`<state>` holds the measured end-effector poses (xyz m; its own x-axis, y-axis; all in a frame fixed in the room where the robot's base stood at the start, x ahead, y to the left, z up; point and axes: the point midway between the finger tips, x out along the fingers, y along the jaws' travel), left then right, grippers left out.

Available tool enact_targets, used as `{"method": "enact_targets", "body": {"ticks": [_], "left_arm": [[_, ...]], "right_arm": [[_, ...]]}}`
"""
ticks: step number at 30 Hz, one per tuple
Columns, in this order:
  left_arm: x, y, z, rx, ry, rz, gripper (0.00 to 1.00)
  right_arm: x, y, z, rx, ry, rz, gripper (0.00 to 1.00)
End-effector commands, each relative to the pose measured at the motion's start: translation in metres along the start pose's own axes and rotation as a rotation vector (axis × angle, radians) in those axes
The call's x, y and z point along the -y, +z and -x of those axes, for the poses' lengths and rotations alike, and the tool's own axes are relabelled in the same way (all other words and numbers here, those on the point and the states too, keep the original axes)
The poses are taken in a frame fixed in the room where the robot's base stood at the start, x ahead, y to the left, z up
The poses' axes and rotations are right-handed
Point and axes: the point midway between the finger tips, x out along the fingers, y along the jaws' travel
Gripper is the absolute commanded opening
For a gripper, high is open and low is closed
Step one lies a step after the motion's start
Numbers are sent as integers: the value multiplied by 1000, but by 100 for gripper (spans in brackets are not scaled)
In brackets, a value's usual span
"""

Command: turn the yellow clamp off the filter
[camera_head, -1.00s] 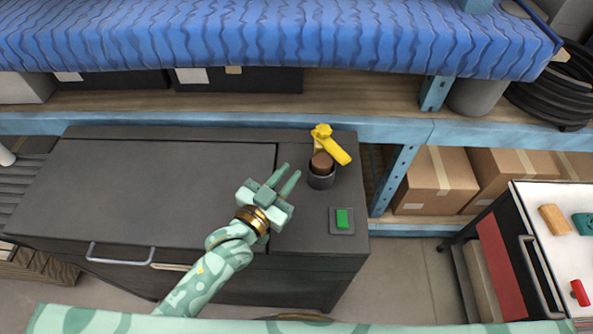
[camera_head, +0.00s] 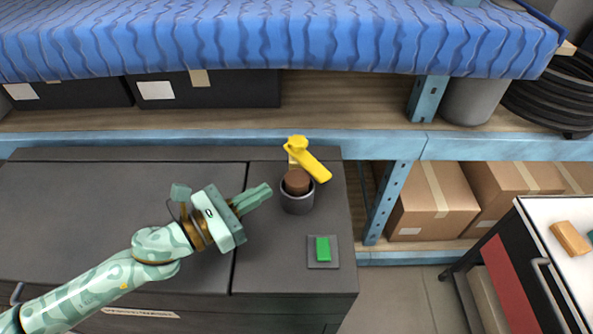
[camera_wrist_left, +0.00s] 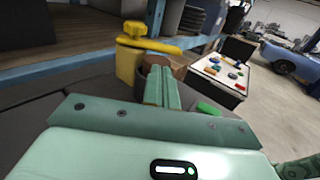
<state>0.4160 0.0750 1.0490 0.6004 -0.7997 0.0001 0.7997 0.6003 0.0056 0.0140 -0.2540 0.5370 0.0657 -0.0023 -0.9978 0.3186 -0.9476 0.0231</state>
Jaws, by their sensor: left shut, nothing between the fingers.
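The yellow clamp (camera_head: 308,163) has a knob and a long arm, which points down and to the right over the back of the brown filter (camera_head: 295,182). The filter stands in a dark grey round cup (camera_head: 298,202) on the black cabinet top. My left gripper (camera_head: 262,192) is shut and empty, just left of the cup; I cannot tell whether it touches it. In the left wrist view the closed fingers (camera_wrist_left: 162,88) stand in front of the filter (camera_wrist_left: 176,68) and partly hide it, with the yellow clamp (camera_wrist_left: 135,50) behind and to the left. My right gripper is not in view.
A green button (camera_head: 323,249) on a grey plate lies in front of the cup. The shelf frame with its blue rail (camera_head: 220,140) is close behind the cabinet. Cardboard boxes (camera_head: 432,200) and a white-topped cart (camera_head: 560,220) are to the right.

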Motion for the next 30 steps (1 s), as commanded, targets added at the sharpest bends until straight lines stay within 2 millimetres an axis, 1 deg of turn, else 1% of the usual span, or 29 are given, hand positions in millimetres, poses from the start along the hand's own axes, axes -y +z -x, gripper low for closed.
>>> {"method": "enact_targets", "body": {"ticks": [1, 6, 9, 12, 15, 18, 30], "left_arm": [[0, 3, -12, 4, 0, 0, 0], [0, 2, -48, 4, 0, 2, 0], [0, 1, -65, 3, 1, 3, 0], [0, 0, -78, 2, 0, 4, 0], [0, 0, -86, 1, 0, 6, 0], [0, 0, -89, 0, 0, 5, 0], [0, 0, -90, 0, 4, 6, 0]], "right_arm": [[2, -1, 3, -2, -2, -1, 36], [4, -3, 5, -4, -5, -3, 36], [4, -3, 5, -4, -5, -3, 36], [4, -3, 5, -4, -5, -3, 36], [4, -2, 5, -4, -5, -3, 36], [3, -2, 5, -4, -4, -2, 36], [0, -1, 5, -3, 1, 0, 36]]}}
